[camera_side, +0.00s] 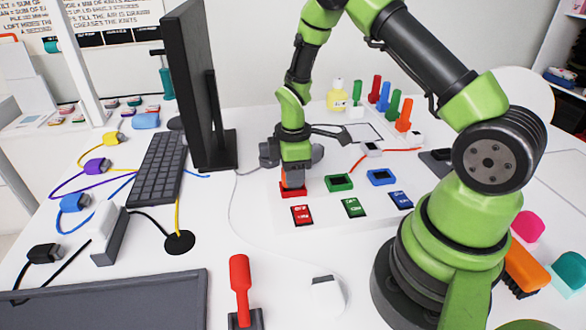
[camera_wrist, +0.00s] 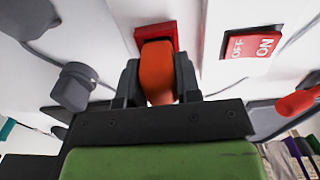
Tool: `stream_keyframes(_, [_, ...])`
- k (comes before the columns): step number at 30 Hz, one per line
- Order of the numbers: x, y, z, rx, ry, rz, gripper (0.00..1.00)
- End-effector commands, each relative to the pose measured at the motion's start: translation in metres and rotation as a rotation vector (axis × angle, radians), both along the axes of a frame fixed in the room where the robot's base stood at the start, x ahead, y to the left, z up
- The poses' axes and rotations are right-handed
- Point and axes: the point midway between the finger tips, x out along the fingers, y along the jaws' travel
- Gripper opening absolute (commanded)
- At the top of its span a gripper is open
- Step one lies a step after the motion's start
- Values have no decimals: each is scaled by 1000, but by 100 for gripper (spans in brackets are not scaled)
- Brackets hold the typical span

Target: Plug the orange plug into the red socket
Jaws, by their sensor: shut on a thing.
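My gripper (camera_side: 292,172) is shut on the orange plug (camera_wrist: 157,72), with a dark finger on each side of it. In the side view the gripper points down over the red socket (camera_side: 293,191), and a little orange of the plug (camera_side: 291,183) shows below the fingers. In the wrist view the plug's far end meets the red socket (camera_wrist: 168,32), lined up with it. The plug hides most of the socket's opening, so I cannot tell how deep it sits.
A green socket (camera_side: 338,183) and a blue socket (camera_side: 381,177) sit to the right. Red (camera_side: 302,215), green (camera_side: 354,207) and blue (camera_side: 400,199) switches lie in front. A monitor (camera_side: 192,85) and keyboard (camera_side: 156,165) stand left. Several upright coloured handles (camera_side: 391,105) stand behind.

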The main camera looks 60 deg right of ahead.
Motion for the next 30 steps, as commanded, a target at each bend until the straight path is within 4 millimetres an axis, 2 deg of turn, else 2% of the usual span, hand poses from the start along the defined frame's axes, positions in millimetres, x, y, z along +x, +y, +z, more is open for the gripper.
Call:
stream_keyframes(7, [0, 0, -7, 0, 1, 0, 3])
stream_keyframes(8, [0, 0, -7, 0, 0, 0, 33])
stream_keyframes(11, [0, 0, -7, 0, 0, 0, 56])
stream_keyframes(12, [0, 0, -6, 0, 0, 0, 61])
stream_keyframes(22, [0, 0, -1, 0, -1, 0, 61])
stream_keyframes(26, [1, 0, 16, -1, -6, 1, 61])
stream_keyframes(30, [1, 0, 45, -1, -7, 0, 61])
